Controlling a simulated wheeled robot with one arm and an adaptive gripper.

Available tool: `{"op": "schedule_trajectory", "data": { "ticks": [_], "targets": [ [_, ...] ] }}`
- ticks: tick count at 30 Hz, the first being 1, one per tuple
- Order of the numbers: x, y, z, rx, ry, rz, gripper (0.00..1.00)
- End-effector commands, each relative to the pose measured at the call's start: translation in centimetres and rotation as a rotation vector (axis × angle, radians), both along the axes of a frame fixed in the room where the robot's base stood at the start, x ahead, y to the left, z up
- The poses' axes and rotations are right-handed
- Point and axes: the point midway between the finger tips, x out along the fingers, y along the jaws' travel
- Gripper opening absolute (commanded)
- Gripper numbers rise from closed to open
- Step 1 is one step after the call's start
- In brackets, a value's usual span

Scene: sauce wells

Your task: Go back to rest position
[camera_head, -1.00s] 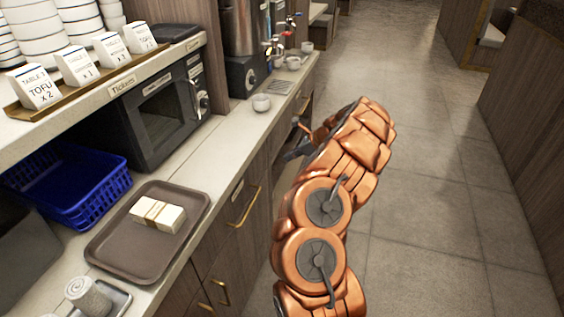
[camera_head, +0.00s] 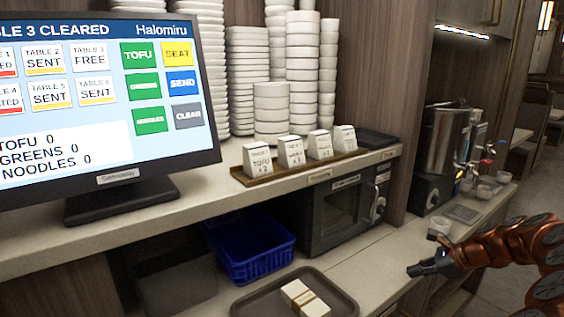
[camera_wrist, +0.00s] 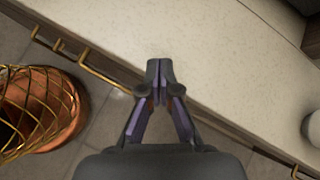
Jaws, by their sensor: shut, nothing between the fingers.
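My gripper (camera_head: 428,268) is at the right of the head view, at the end of my copper-coloured arm, near the front edge of the counter. In the wrist view my gripper (camera_wrist: 160,68) has its fingertips together with nothing between them. The fingertips are seen over the pale counter's edge (camera_wrist: 215,70). The drawer handles (camera_wrist: 100,75) and the floor show below that edge.
Open floor lies at the right.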

Motion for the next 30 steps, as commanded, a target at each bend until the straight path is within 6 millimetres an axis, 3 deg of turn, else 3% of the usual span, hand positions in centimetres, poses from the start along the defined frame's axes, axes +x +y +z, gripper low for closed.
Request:
{"op": "schedule_trajectory", "data": {
  "ticks": [1, 6, 15, 22, 30],
  "targets": [
    [-0.2, 2.7, 1.6, -0.026, -0.023, 0.081, 0.00],
    [-2.2, 10.2, 5.0, -0.119, -0.091, 0.341, 0.00],
    [-9.1, 20.5, 8.7, -0.297, -0.186, 0.779, 0.00],
    [-16.1, 25.2, 9.6, -0.431, -0.229, 1.091, 0.00],
    [-24.9, 27.2, 9.3, -0.576, -0.244, 1.423, 0.00]
  ]
}}
